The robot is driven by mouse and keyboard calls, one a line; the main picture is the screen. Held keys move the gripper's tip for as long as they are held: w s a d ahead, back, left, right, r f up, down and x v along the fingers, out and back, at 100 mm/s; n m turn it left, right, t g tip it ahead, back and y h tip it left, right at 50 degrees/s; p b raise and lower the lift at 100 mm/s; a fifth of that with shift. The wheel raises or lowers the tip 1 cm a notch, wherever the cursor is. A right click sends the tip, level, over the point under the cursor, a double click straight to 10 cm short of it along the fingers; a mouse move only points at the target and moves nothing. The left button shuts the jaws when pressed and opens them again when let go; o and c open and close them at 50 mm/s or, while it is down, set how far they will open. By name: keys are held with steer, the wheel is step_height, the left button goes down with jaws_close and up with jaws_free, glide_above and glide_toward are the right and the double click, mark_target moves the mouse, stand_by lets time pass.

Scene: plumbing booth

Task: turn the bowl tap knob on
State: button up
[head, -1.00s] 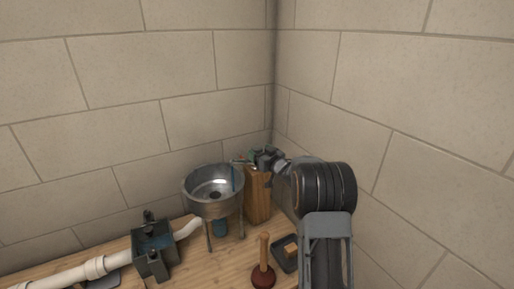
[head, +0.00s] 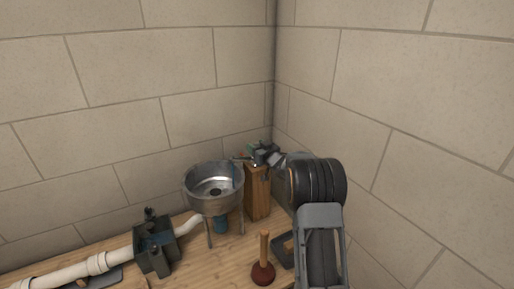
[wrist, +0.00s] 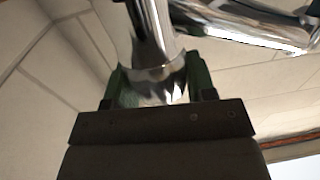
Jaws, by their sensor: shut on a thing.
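The bowl tap stands on a wooden post (head: 257,192) at the right of the metal bowl (head: 214,205), its thin spout reaching over the bowl. My gripper (head: 262,153) is at the top of the post, small and partly hiding the tap. In the wrist view my gripper (wrist: 158,88) has its green fingers on both sides of a chrome upright part, which I take as the tap knob (wrist: 154,45), and is shut on it. A chrome tube (wrist: 245,22) runs to the right above. No water shows in the bowl now.
A plunger (head: 263,270) stands on the wooden bench in front of the post, beside a dark tray (head: 281,253). A dark vise-like block (head: 153,250) holds a white pipe (head: 62,274) at left. Block walls meet in a corner close behind.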

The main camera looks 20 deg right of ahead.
steer(key=shift+c, duration=1.4)
steer(key=shift+d+r+n+y+p, duration=0.1)
steer(key=shift+r+n+y+p, duration=0.2)
steer(key=shift+n+y+p, duration=0.6)
steer(key=n+g+y+p, duration=0.1)
steer(key=y, duration=0.2)
steer(key=shift+g+p, duration=0.3)
steer(key=shift+f+n+g+y, duration=0.25)
steer(key=shift+n+g+y, duration=0.25)
steer(key=shift+n+y, duration=0.4)
steer(key=o, duration=0.9)
steer(key=shift+s, duration=0.1)
steer(key=b+v, duration=0.3)
steer(key=v, duration=1)
steer(key=shift+s+d+b, duration=0.2)
steer(key=shift+s+b, duration=0.05)
steer(key=shift+b, duration=0.1)
